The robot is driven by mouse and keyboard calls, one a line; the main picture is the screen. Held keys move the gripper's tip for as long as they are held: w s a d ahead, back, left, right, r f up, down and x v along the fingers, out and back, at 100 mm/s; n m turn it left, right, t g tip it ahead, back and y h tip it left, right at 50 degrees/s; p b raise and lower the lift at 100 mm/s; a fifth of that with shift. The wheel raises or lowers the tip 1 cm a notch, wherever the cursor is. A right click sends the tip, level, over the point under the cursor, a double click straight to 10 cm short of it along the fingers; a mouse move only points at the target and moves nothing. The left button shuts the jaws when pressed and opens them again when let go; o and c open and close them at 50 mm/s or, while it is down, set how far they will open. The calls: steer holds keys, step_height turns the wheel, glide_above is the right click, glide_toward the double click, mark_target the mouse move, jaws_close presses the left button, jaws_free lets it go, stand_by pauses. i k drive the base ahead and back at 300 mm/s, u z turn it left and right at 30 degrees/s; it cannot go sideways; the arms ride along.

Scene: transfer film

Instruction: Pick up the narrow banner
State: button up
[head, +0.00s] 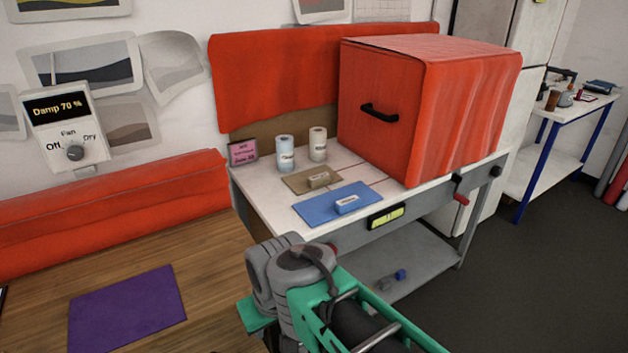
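I cannot tell for certain which thing is the narrow banner. Two small upright rolls stand on the white worktop: a pale blue one (285,153) and a cream one (317,144), both with labels too small to read surely. In front of them lie a tan mat (297,184) with a small labelled block (318,178) and a blue mat (325,209) with another labelled block (346,204). My green and grey arm shows at the bottom centre, in front of the worktop. My gripper's fingers are not visible.
A large red-covered box (430,105) with a black handle fills the worktop's right side. A pink sign (243,152) stands at its left edge. A purple sheet (126,308) lies on the wooden table (215,265). Dark floor (540,280) is clear at right.

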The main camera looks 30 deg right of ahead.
mark_target(311, 179)
steer(key=u, duration=3.7)
steer(key=k, duration=2.55)
steer(key=z, duration=0.9)
steer(key=i, duration=0.5)
steer(key=z, duration=0.1)
